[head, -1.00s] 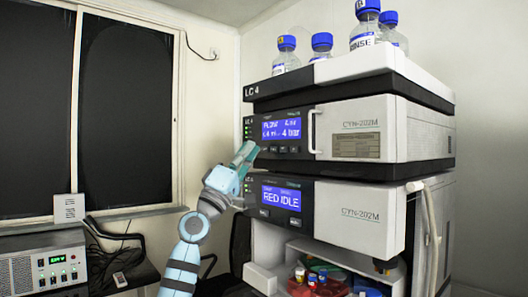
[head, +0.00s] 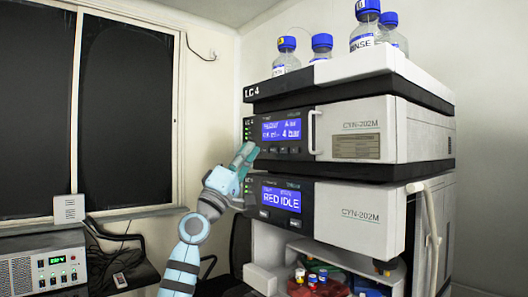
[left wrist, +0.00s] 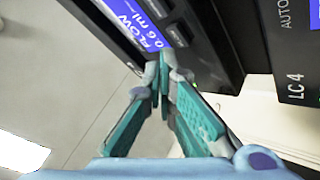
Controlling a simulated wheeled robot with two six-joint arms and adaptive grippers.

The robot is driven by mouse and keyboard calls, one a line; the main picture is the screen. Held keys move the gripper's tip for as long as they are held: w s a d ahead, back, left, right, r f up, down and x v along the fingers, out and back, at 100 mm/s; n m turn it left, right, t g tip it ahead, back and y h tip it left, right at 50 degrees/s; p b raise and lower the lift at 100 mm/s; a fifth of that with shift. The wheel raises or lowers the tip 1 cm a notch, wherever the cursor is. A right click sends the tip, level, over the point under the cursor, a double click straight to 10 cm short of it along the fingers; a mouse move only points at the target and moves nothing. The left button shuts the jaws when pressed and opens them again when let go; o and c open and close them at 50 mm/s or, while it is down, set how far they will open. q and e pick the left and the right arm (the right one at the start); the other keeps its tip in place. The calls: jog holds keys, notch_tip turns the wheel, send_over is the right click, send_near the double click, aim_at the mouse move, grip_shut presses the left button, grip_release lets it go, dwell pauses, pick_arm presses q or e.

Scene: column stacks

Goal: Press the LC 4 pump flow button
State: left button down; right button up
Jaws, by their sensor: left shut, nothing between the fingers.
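The LC 4 stack (head: 262,92) stands at the right in the head view. Its upper module has a dark front panel with a lit blue display (head: 281,130) and a row of small dark buttons (head: 283,150) below it. The left wrist view shows this display reading FLOW and 0.6 ml (left wrist: 143,22), with dark buttons (left wrist: 177,34) beside it. My left gripper (head: 246,153) is shut and empty, its tips at the panel's lower left. In the left wrist view, the fingertips (left wrist: 165,68) are close to the panel's edge; I cannot tell whether they touch. My right gripper is not in view.
The lower module shows RED IDLE on its display (head: 281,198). A vertical handle (head: 312,132) sticks out right of the upper display. Several blue-capped bottles (head: 366,24) stand on top. A power supply (head: 45,273) sits at the lower left.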

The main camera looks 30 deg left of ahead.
pick_arm(q)
jog(key=shift+w+d, duration=0.2)
jog(key=shift+w, duration=0.2)
jog(key=shift+w+b, duration=0.4)
jog(key=shift+b, duration=0.1)
dwell(0.8)
jog(key=shift+s, duration=0.15)
jog(key=shift+s+a+p, duration=0.15)
jog(key=shift+s+p, duration=0.15)
jog(key=shift+s, duration=0.35)
jog(key=s, duration=0.1)
jog(key=s+a, duration=0.1)
jog(key=s, duration=0.2)
jog(key=shift+s+a+p, duration=0.25)
jog(key=shift+s+p, duration=0.15)
